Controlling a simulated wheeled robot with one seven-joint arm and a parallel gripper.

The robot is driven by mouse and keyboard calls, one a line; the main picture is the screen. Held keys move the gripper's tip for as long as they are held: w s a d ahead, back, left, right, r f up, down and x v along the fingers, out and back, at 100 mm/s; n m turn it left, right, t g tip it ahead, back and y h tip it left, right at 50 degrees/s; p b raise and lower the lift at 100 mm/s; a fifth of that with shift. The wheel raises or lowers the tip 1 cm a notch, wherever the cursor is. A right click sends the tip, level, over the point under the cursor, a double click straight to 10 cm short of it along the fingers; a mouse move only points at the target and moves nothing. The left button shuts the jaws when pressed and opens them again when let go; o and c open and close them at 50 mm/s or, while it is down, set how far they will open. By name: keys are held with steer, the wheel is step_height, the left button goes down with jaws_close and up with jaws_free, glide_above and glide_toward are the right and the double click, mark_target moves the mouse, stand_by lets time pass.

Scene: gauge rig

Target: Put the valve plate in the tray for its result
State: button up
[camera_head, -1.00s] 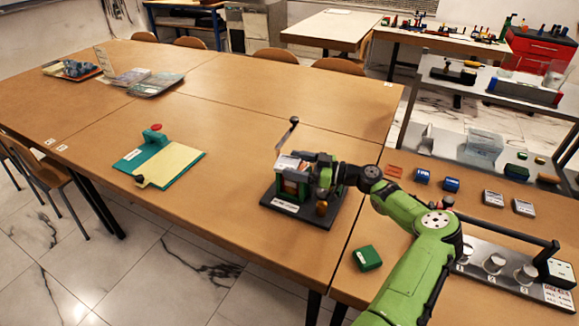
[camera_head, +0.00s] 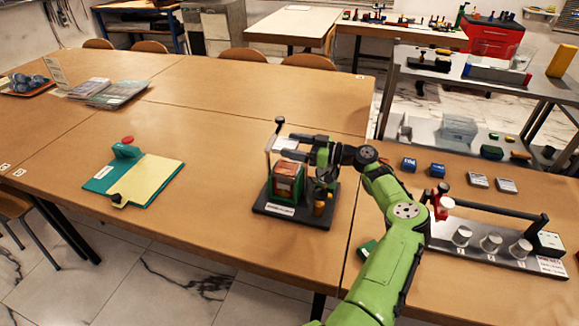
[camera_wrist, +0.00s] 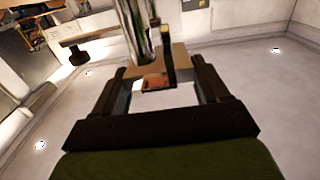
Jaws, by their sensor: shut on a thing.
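My gripper (camera_head: 297,147) is at the gauge rig and shut on a pale flat piece (camera_head: 284,143) that I take to be the valve plate. It is just above the rig's green box with a red top (camera_head: 287,178). In the wrist view a white patch (camera_wrist: 170,98) shows between my two fingers (camera_wrist: 160,95). The rig has a black base (camera_head: 285,212) and an upright post with a black-tipped lever (camera_head: 279,121). The fingers partly hide the plate. I cannot tell which thing is the result tray.
A teal board with a yellow pad (camera_head: 150,185) lies to the left. Small blue boxes (camera_head: 409,164), grey boxes (camera_head: 477,180) and a fixture with several white cylinders (camera_head: 490,242) stand to the right. The table's middle behind the rig is clear.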

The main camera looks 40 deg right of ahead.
mark_target(295, 169)
step_height(295, 169, down, 7)
steer(key=shift+f+b, duration=0.1)
steer(key=shift+b, duration=0.75)
steer(key=shift+f+b, duration=0.2)
steer(key=shift+b, duration=0.1)
steer(key=o, duration=1.2)
steer(key=shift+c, duration=0.2)
steer(key=shift+r+p, duration=0.25)
steer(key=shift+p, duration=0.6)
